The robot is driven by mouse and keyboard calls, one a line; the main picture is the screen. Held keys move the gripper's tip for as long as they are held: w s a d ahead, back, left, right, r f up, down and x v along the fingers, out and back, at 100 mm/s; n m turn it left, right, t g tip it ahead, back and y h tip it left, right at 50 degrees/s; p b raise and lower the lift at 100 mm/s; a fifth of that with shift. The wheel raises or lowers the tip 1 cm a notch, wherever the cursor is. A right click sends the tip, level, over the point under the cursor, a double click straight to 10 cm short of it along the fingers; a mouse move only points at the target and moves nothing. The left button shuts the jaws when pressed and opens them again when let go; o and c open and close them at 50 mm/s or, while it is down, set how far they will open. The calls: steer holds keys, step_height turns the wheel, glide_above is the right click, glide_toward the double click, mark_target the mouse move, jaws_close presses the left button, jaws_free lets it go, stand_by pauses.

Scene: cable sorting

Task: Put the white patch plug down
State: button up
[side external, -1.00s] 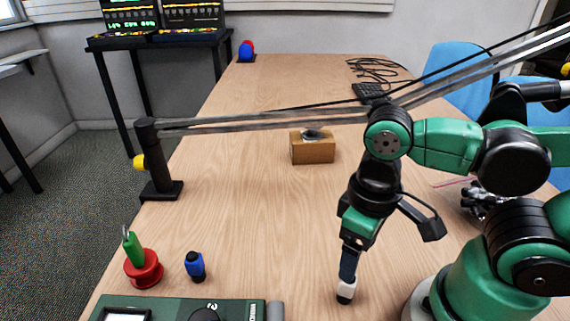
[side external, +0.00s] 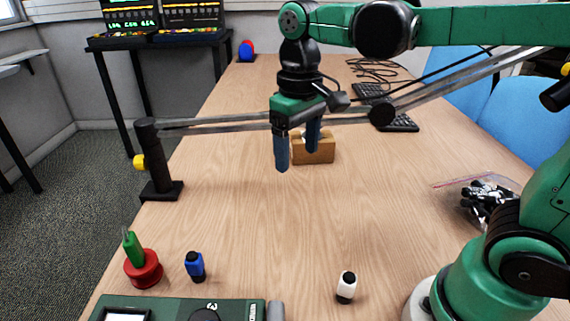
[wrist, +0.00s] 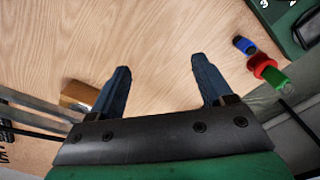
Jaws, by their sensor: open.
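The white patch plug (side external: 346,287) stands upright on the wooden table near the front, left of my green base, with a dark cap on top. Nothing touches it. My gripper (side external: 298,160) is up over the middle of the table, well behind and above the plug, with its two blue fingers apart and nothing between them. In the wrist view my gripper (wrist: 163,78) is also spread and empty over bare wood. The white plug does not show in the wrist view.
A blue plug (side external: 195,267) and a red spool with a green piece (side external: 143,268) stand at front left by a green device (side external: 180,309). A wooden block (side external: 314,150) sits behind my gripper. A bag of black parts (side external: 484,203) lies right.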

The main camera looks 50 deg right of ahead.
steer(key=w+d, duration=0.3)
steer(key=w, duration=0.2)
steer(key=s+d+r+m, duration=0.3)
steer(key=s+d+m, duration=0.2)
steer(key=d+m, duration=0.35)
steer(key=s+d+r+m, duration=0.1)
steer(key=s+d+m, duration=0.3)
steer(key=s+m, duration=0.35)
steer(key=s+d+r+m, duration=0.1)
steer(key=s+d+m, duration=0.3)
steer(key=s+m, duration=0.35)
steer(key=w+a+f+n+t, duration=0.3)
steer(key=w+a+n, duration=0.3)
steer(key=n, duration=0.5)
steer(key=w+a+f+n+t, duration=0.3)
steer(key=w+a+f+n, duration=0.3)
steer(key=a+n, duration=0.3)
steer(key=shift+w+a+n+t, duration=0.15)
steer(key=shift+a+n+t, duration=0.25)
steer(key=shift+n, duration=0.45)
